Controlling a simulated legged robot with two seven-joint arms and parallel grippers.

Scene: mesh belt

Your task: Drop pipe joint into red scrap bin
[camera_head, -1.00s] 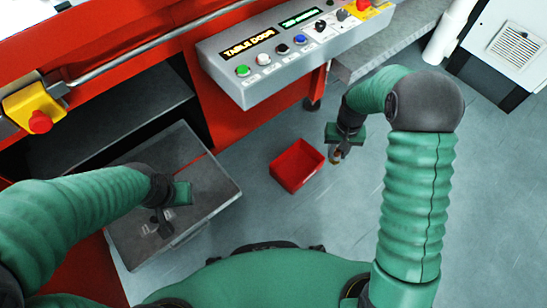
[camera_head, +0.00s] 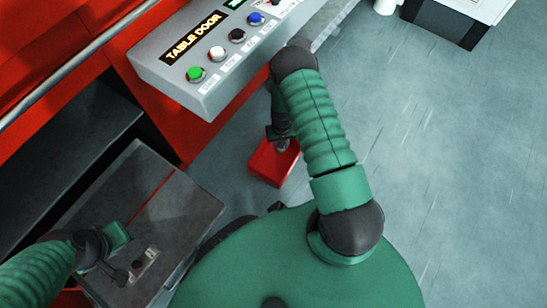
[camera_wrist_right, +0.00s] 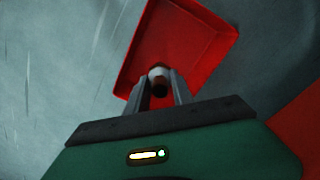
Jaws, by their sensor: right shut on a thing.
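The red scrap bin (camera_head: 264,164) stands on the floor below the control panel, and it fills the upper middle of the right wrist view (camera_wrist_right: 195,40). My right gripper (camera_head: 282,146) hangs over the bin, seen from above. In the right wrist view my right gripper (camera_wrist_right: 159,88) is shut on the pipe joint (camera_wrist_right: 158,74), a small piece with a pale top and a dark end. The joint shows against the bin's interior; its height above the bin is hard to tell. My left gripper (camera_head: 122,276) is over the grey tray at left, its fingers too small to read.
The grey tray (camera_head: 165,215) sticks out of the red machine at left. The control panel (camera_head: 205,60) with coloured buttons juts out just beyond the bin. Open grey floor (camera_head: 430,150) lies to the right. A white cabinet (camera_head: 480,8) stands at the far right.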

